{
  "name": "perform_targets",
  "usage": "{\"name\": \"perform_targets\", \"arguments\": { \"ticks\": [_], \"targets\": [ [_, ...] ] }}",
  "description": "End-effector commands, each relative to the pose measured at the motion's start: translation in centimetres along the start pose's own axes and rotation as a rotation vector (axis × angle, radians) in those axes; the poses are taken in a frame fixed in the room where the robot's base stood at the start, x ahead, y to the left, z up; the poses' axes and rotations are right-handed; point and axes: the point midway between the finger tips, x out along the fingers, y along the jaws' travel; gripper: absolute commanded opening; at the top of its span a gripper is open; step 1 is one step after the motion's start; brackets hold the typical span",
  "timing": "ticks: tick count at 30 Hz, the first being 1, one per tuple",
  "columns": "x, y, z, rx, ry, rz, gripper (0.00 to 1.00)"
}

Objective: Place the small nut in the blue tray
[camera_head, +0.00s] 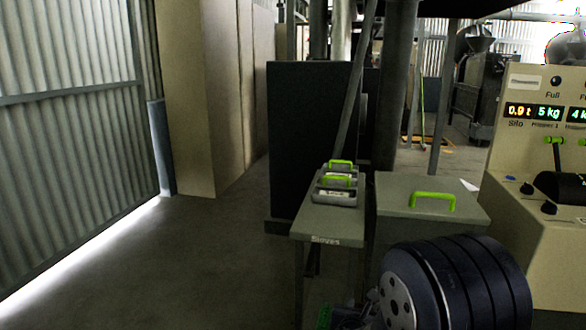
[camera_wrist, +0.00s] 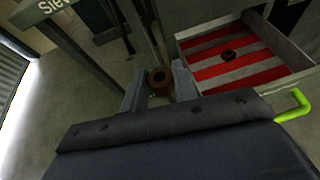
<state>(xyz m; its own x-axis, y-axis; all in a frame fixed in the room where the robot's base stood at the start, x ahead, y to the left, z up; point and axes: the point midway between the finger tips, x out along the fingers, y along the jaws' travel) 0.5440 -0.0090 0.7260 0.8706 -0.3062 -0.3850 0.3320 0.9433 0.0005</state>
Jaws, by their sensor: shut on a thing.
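My gripper (camera_wrist: 159,88) is shut on a rusty brown nut (camera_wrist: 160,77) in the wrist view. The nut sits upright between the two grey fingertips, its round hole showing on top. The held nut is left of an open drawer (camera_wrist: 298,62) lined with red and grey stripes, apart from its wall. A second, dark nut (camera_wrist: 229,55) lies on the striped floor of the drawer. In the head view my arm hides the gripper and both nuts. I see no blue tray in either view.
A grey table (camera_head: 327,223) marked "Sieves" holds grey boxes with green handles (camera_head: 340,163). Right of it stands a grey cabinet (camera_head: 398,198) with a green handle on top. A beige control panel (camera_head: 525,90) stands at the right. Open floor (camera_head: 190,265) lies at the left.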

Motion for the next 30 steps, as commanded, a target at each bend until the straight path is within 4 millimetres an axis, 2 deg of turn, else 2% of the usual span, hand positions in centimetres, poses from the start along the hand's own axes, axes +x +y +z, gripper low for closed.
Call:
{"name": "perform_targets", "arguments": {
  "ticks": [2, 3, 12, 23, 24, 25, 30],
  "targets": [
    [-0.3, 0.9, -1.4, -0.021, 0.002, 0.045, 0.05],
    [0.3, 0.8, -2.4, -0.016, 0.000, 0.040, 0.05],
    [2.2, 0.7, -6.9, -0.015, -0.002, 0.036, 0.05],
    [3.6, 0.7, -10.1, -0.015, -0.003, 0.035, 0.05],
    [3.6, 0.7, -10.1, -0.015, -0.003, 0.035, 0.05],
    [3.1, 0.7, -8.9, -0.015, -0.004, 0.035, 0.05],
    [2.3, 0.7, -7.0, -0.015, -0.003, 0.035, 0.05]
  ]
}}
